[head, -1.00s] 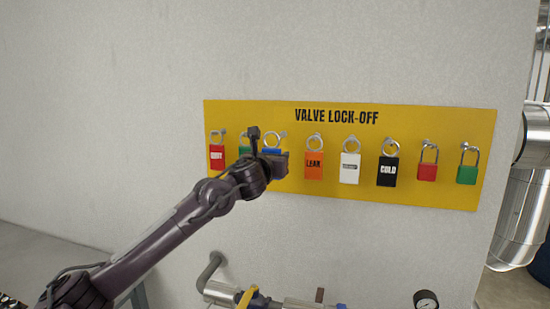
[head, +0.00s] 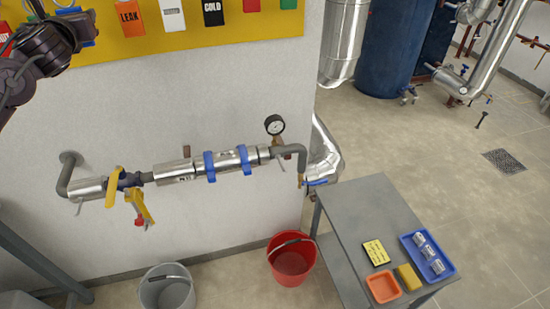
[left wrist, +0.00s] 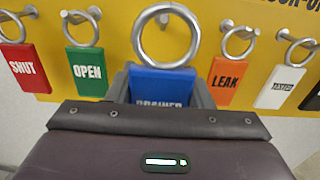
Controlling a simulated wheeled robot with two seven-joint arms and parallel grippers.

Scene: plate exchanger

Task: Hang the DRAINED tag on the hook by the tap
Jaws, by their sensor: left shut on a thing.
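The blue DRAINED tag (left wrist: 162,86) sits between the two fingers of my left gripper (left wrist: 162,97) in the left wrist view. Its lower part is hidden by the gripper. Its large metal ring (left wrist: 139,35) stands above the fingers, with a board peg showing inside the ring's top. In the head view my left gripper (head: 82,27) is at the upper left edge, by the board. A tap with a blue handle (head: 318,183) is at the right end of the pipe. A thin metal hook-like piece (head: 281,160) shows near it, too small to be sure of. My right gripper is out of view.
The yellow board (head: 150,42) holds other tags: SHUT (left wrist: 20,68) and OPEN (left wrist: 87,72) left, LEAK (left wrist: 228,80) right, close beside the fingers. Below are the insulated pipe (head: 175,171), gauge (head: 274,125), red bucket (head: 291,262), grey bucket (head: 167,291) and a grey table (head: 365,215).

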